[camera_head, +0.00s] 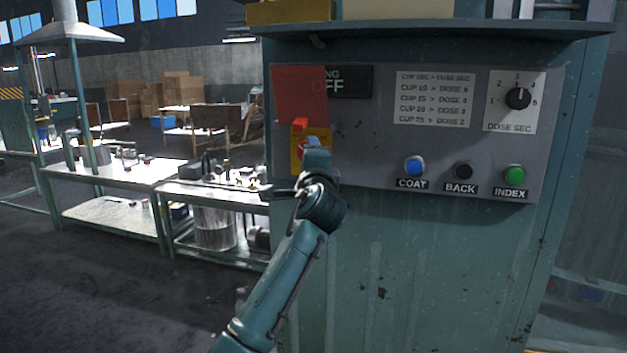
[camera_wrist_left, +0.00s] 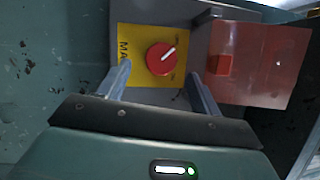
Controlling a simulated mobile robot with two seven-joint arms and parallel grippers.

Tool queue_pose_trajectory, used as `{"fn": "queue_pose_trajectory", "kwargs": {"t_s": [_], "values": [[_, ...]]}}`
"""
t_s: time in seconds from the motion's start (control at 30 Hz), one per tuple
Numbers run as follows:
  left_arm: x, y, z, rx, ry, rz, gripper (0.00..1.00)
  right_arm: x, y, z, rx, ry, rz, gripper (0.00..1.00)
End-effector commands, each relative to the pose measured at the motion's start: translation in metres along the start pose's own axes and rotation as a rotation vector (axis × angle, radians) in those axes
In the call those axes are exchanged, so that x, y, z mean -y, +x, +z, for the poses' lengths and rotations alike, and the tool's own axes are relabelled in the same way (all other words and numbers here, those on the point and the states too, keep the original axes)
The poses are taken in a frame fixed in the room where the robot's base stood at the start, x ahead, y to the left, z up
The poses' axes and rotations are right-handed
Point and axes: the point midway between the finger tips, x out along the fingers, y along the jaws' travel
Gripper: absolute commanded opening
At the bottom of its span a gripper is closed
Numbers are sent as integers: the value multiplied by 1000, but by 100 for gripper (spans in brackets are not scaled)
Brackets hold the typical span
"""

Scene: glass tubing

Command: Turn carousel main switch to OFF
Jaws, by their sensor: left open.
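The main switch is a round red knob (camera_wrist_left: 161,58) with a white pointer line on a yellow plate (camera_wrist_left: 130,78). In the left wrist view the line slants up to the right. In the left wrist view my left gripper (camera_wrist_left: 162,85) is open, one finger on each side of the knob, with visible gaps. I cannot tell whether the fingertips reach the knob's depth. My right gripper is not in view.
A red flap (camera_head: 299,92) stands above the switch, partly covering a display (camera_head: 350,82) reading OFF. To the right are a blue button (camera_head: 414,167), black button (camera_head: 464,171), green button (camera_head: 514,176) and dose dial (camera_head: 518,98). Benches (camera_head: 125,190) stand at left.

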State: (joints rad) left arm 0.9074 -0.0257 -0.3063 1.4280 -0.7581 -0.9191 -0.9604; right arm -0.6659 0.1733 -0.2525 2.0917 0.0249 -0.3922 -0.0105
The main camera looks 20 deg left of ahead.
Motion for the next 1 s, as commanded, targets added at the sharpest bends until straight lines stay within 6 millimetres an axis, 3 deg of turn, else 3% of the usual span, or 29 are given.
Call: {"fn": "queue_pose_trajectory", "kwargs": {"t_s": [0.2, 0.4, 0.87, 1.0], "values": [[-2, -48, -1, -3, -4, -1, 65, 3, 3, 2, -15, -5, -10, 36], [-2, -77, -1, -2, -2, 0, 65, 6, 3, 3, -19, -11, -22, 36], [-1, -86, 0, -1, -1, 2, 65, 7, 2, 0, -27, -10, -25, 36], [-26, -88, -4, -32, -34, 37, 65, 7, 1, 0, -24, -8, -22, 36]]}}
